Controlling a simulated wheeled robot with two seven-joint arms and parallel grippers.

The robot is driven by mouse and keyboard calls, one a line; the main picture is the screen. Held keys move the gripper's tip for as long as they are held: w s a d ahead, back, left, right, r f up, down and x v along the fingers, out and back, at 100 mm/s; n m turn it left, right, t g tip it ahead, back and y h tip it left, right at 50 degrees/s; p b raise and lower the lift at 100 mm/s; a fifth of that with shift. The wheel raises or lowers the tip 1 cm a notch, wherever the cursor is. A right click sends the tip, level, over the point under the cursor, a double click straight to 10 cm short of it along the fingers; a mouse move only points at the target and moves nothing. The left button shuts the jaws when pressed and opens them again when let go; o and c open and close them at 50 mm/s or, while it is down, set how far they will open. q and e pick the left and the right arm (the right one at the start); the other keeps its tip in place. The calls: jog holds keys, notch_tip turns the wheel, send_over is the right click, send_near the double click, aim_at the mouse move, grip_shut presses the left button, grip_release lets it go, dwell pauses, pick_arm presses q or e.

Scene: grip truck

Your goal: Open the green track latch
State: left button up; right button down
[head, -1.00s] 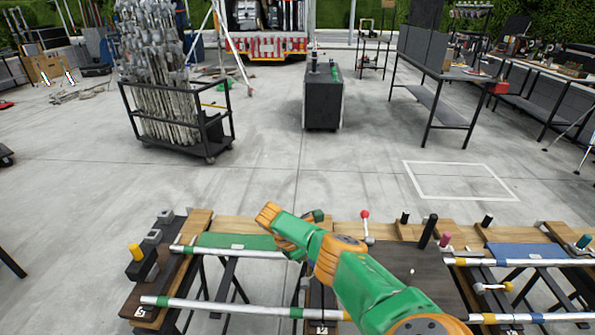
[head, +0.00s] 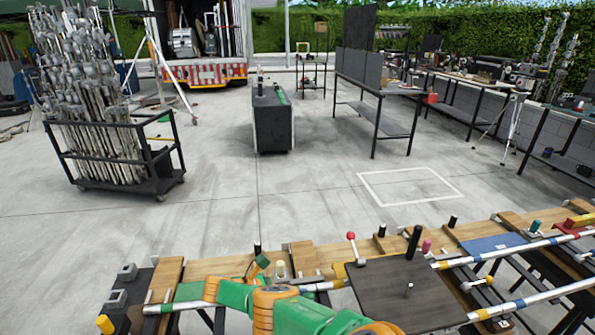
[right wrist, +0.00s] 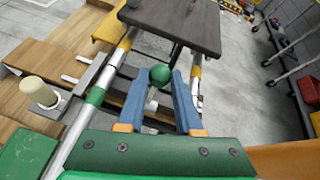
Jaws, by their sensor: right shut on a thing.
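The green track latch shows in the right wrist view as a round green knob (right wrist: 160,75) beside a silver rail with a green band (right wrist: 95,96). My right gripper (right wrist: 157,86) has its two blue fingers on either side of this knob, shut on it. In the head view my green and orange right arm reaches over the near bench from below, and it hides the fingertips and the knob. The latch's stem and base are mostly hidden between the fingers. My left gripper is not in view.
A dark board (head: 405,295) lies to the right on the bench, beside a red-knobbed lever (head: 352,240). A cream knob (right wrist: 40,92) stands left of the rail.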

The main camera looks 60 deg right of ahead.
jog(key=shift+a+f, duration=0.1)
jog(key=c, duration=0.6)
grip_release()
jog(key=b+v, duration=0.2)
jog(key=v, duration=0.5)
jog(key=shift+s, duration=0.1)
